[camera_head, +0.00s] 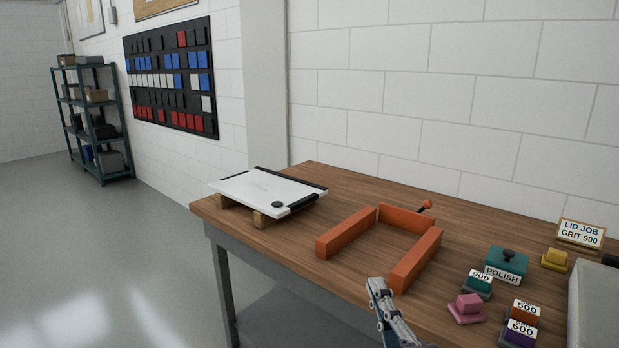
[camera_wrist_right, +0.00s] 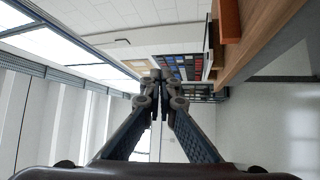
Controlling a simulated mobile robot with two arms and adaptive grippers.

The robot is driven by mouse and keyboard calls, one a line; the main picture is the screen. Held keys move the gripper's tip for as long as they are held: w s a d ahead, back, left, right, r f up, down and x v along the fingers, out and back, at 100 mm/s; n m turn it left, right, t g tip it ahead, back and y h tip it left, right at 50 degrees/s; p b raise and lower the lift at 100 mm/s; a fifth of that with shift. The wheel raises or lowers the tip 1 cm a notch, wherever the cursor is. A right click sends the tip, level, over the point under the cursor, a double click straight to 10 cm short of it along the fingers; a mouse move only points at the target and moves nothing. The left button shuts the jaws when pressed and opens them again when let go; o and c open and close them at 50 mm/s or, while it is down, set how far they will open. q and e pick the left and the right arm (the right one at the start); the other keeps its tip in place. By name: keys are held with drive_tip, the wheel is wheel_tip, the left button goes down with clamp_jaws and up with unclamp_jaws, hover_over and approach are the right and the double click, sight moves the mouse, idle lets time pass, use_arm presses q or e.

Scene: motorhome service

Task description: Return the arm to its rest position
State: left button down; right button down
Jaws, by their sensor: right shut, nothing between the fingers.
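My right gripper (camera_head: 377,285) is in the head view at the front edge of the wooden workbench (camera_head: 345,188), below the orange frame. Its fingers are shut with nothing between them. In the right wrist view the shut fingertips (camera_wrist_right: 160,75) point toward the far wall, with the bench edge at the upper right. My left gripper is in neither view.
A white lid (camera_head: 265,188) rests on wooden blocks at the bench's left. An open three-sided orange frame (camera_head: 405,218) stands mid-bench. Labelled sanding blocks, such as the teal POLISH block (camera_head: 507,262), and a LID JOB GRIT 900 sign (camera_head: 581,233) stand at the right. Floor left of the bench is clear.

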drive_tip(key=s+d+f+m+g+h, duration=0.2)
drive_tip(key=s+d+f+m+g, duration=0.15)
drive_tip(key=f, duration=0.45)
drive_tip(key=s+d+f+m+g+h, duration=0.1)
drive_tip(key=s+d+f+m+g, duration=0.2)
drive_tip(key=f, duration=0.4)
drive_tip(key=s+d+f+m+g+h, duration=0.25)
drive_tip(key=f+m, duration=0.25)
drive_tip(key=f, duration=0.3)
drive_tip(key=s+f+m+g+y, duration=0.1)
drive_tip(key=s+f+m+g, duration=0.1)
drive_tip(key=s+f+g, duration=0.35)
drive_tip(key=s+f+m+g+y, duration=0.1)
drive_tip(key=s+f+m+g, duration=0.15)
drive_tip(key=s+f, duration=0.8)
drive_tip(key=f, duration=0.9)
drive_tip(key=s+f, duration=0.3)
drive_tip(key=f, duration=0.8)
drive_tip(key=s+d+f+g, duration=0.2)
drive_tip(key=s+f, duration=1.5)
drive_tip(key=shift+d+f+p, duration=0.25)
drive_tip(key=shift+d+p, duration=0.05)
drive_tip(key=shift+d, duration=0.1)
drive_tip(key=shift+s+h, duration=0.1)
drive_tip(key=shift+h, duration=0.15)
